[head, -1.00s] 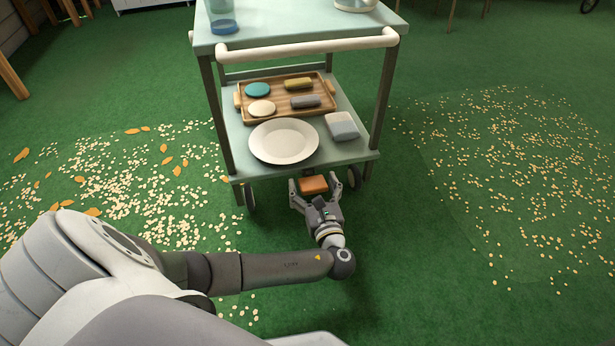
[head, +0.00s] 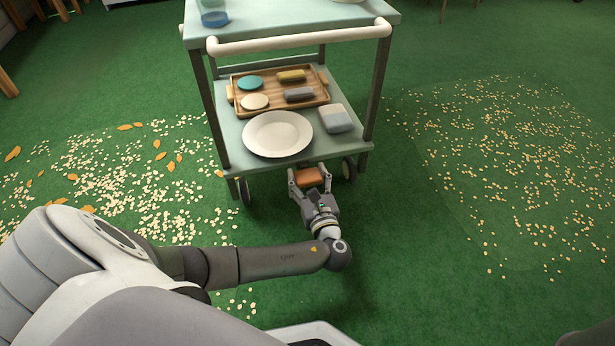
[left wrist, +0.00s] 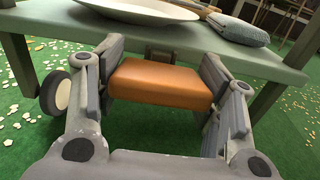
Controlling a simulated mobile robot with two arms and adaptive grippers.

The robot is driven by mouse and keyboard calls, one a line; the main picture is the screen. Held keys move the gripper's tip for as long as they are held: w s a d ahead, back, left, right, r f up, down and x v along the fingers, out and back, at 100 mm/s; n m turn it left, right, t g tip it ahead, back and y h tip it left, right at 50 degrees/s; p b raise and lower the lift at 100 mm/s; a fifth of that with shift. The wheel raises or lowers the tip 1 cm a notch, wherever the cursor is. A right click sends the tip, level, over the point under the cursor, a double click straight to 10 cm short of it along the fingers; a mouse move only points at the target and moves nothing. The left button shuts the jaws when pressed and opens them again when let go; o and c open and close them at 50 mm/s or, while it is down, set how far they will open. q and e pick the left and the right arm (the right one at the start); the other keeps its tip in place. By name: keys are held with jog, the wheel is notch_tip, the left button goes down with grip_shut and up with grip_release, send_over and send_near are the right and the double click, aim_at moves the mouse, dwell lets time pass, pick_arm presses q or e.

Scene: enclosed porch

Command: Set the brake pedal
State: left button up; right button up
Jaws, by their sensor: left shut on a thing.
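The brake pedal is an orange block (head: 310,177) at the front lower edge of the trolley (head: 240,168), below the lower shelf. My left gripper (head: 310,182) has a finger on each side of the pedal and is shut on it. In the left wrist view the pedal (left wrist: 162,84) sits between the two fingers, with a dark bracket behind it under the shelf edge. My right gripper is not in view.
A blue cup (head: 214,14) stands on top. Pale flakes (head: 170,185) litter the green floor on both sides.

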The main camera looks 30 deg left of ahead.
aim_at(307, 175)
pick_arm(q)
jog(key=shift+s+f+p, duration=0.15)
jog(key=shift+f+p, duration=0.4)
jog(key=shift+p, duration=0.1)
notch_tip(307, 175, down, 3)
jog(key=shift+f+p, duration=0.1)
jog(key=shift+p, duration=0.2)
jog(key=shift+f, duration=0.6)
jog(key=o, duration=1.1)
jog(key=shift+o, duration=1.4)
jog(key=shift+f, duration=0.1)
jog(key=shift+o, duration=0.4)
jog(key=shift+w+a+r, duration=0.1)
jog(key=shift+w+r, duration=0.1)
jog(key=shift+r, duration=0.1)
jog(key=shift+r, duration=4.85)
